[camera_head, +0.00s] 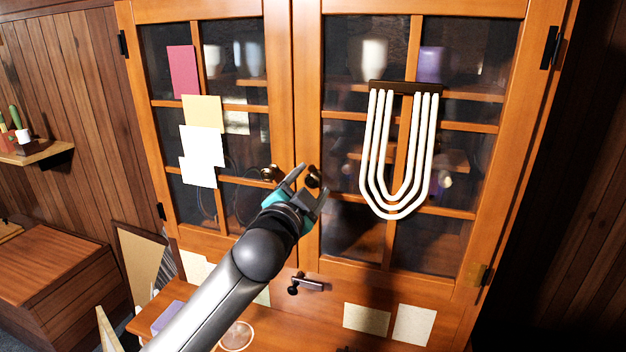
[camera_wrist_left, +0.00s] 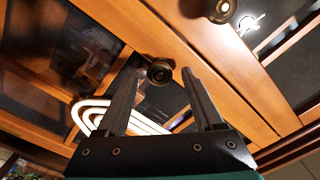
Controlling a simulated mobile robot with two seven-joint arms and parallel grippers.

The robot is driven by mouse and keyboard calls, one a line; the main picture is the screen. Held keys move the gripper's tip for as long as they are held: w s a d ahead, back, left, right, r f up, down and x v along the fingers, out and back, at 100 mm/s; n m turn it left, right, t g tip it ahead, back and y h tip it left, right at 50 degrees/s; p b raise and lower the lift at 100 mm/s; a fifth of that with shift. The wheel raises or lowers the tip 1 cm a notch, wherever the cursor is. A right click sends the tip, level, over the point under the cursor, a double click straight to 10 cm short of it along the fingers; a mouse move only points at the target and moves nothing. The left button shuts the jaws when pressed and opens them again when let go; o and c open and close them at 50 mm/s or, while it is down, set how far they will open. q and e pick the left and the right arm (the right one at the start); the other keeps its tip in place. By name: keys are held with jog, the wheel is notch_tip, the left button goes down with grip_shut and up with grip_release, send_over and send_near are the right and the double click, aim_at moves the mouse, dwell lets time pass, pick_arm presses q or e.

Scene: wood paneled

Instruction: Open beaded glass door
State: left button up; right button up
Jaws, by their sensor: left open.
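The beaded glass door (camera_head: 312,235) is the right-hand door of a wooden cabinet, with glass panes and a hanging of white U-shaped bead strands (camera_head: 398,205). It looks shut against the left door (camera_head: 284,60). Its dark round knob (camera_head: 313,173) is at its left edge. My left gripper (camera_head: 311,181) is open at this knob. In the left wrist view, the knob (camera_wrist_left: 159,73) shows between the two spread fingers, with gaps at both sides; its depth relative to the fingertips is hard to tell. My right gripper is out of view.
The left door's brass knob (camera_head: 272,174) is close beside my gripper, and also shows in the left wrist view (camera_wrist_left: 219,10). Below is a drawer handle (camera_head: 306,285). Paper notes (camera_head: 202,145) are on the left door. A wooden chest (camera_head: 50,265) and a small shelf (camera_head: 40,153) are at left.

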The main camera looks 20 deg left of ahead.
pick_arm(q)
jog(key=shift+w, duration=0.9)
grip_shut()
dwell(0.9)
